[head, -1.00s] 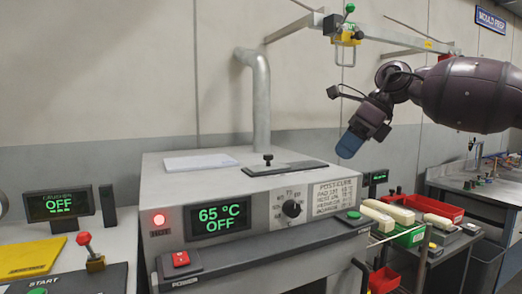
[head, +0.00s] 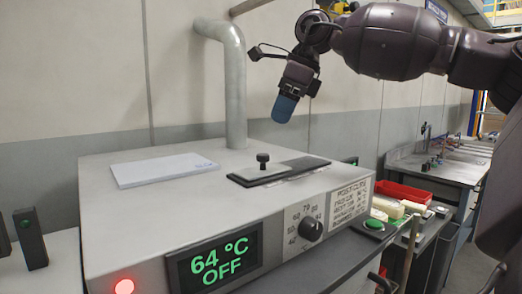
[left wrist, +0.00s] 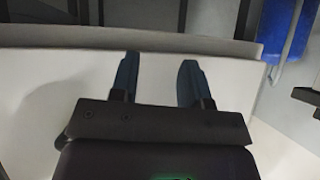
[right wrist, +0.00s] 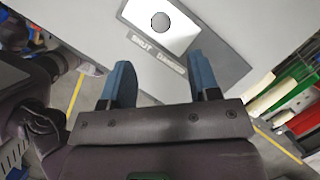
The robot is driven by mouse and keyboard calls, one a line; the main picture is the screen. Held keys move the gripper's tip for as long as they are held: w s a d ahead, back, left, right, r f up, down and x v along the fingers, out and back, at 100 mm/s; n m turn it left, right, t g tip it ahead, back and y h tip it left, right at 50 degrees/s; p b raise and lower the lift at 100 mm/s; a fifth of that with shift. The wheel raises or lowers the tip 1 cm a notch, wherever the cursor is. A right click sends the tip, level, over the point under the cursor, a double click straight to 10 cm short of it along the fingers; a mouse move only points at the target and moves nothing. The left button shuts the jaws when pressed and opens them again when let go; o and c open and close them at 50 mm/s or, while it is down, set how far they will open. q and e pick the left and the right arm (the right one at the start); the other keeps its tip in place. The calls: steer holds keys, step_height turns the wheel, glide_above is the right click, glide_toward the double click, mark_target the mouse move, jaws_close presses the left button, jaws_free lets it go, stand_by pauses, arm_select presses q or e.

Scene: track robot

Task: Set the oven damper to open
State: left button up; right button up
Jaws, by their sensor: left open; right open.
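The oven (head: 150,215) has a damper plate on its top, with a small black knob (head: 263,160) standing toward the plate's left part. In the right wrist view the knob (right wrist: 160,20) sits on a bright plate, beside a dark strip (right wrist: 150,52) lettered "SHUT" and "DAMPER". My right gripper (head: 284,108) points down above and behind the knob, apart from it; its blue fingers (right wrist: 158,75) are open and empty. My left gripper (left wrist: 158,72) shows only in the left wrist view, open and empty over a pale surface.
A flue pipe (head: 235,90) rises at the oven's back. A white sheet (head: 163,169) lies on the top at left. The front has a display (head: 213,257) reading 64 °C OFF and a dial (head: 311,229). A red bin (head: 403,194) stands right.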

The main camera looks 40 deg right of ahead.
mark_target(264, 154)
steer(key=x, duration=0.8)
steer(key=shift+f+b, duration=0.1)
steer(key=shift+b, duration=0.3)
steer(key=shift+w+a+f, duration=0.15)
steer(key=shift+w+f, duration=0.1)
steer(key=shift+f, duration=0.25)
arm_select(q)
steer(key=shift+w+d, duration=0.1)
steer(key=shift+w, duration=0.4)
steer(key=shift+s+f, duration=0.1)
steer(key=shift+f, duration=0.05)
arm_select(e)
steer(key=shift+c, duration=0.3)
arm_select(q)
steer(key=shift+s+f, duration=0.35)
steer(key=shift+s, duration=0.15)
arm_select(e)
jaws_close()
